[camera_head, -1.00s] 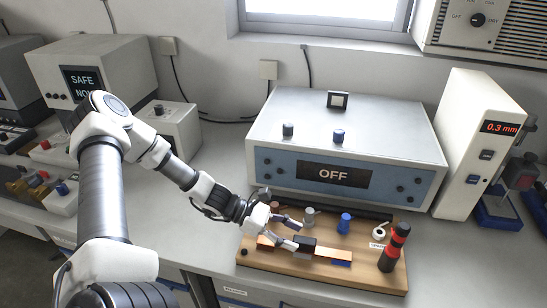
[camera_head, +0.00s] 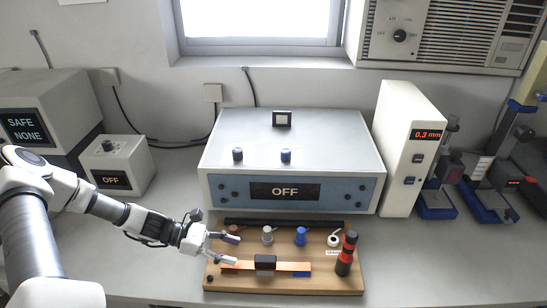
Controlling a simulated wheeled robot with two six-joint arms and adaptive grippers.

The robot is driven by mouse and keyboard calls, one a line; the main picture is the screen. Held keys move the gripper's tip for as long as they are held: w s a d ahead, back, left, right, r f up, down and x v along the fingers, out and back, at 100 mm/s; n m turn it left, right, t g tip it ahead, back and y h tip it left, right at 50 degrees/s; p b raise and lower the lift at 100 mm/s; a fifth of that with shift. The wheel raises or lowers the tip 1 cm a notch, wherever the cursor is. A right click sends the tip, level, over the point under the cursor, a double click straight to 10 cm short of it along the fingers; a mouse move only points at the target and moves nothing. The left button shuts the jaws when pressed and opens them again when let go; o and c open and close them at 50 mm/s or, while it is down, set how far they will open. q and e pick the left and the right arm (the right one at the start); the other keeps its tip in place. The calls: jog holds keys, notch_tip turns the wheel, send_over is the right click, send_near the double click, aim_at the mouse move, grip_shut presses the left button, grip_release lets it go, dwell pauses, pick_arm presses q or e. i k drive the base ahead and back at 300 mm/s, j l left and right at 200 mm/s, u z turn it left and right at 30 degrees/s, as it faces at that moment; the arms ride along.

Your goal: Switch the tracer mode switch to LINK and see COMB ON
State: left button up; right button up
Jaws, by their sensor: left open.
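No LINK or COMB label is legible, and I cannot tell which control is the tracer mode switch. A small grey box (camera_head: 128,160) at the left has a dark knob (camera_head: 108,146) on top and a display reading OFF (camera_head: 111,180). A large grey-blue box (camera_head: 340,150) in the middle also shows OFF (camera_head: 285,191) and has two dark blue knobs on top. A red and black cylinder (camera_head: 347,254) stands upright on a wooden board (camera_head: 330,284). My left gripper (camera_head: 236,249) is open and empty over the board's left end. My right gripper is out of view.
The board also holds an orange strip with a black block (camera_head: 265,262), a grey peg, a blue peg (camera_head: 300,237) and a white ring. A white box (camera_head: 405,150) reading 0.3 mm stands at the right. A box at far left reads SAFE NONE (camera_head: 24,129).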

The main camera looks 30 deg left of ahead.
aim_at(238, 152)
jog(key=u, duration=1.25)
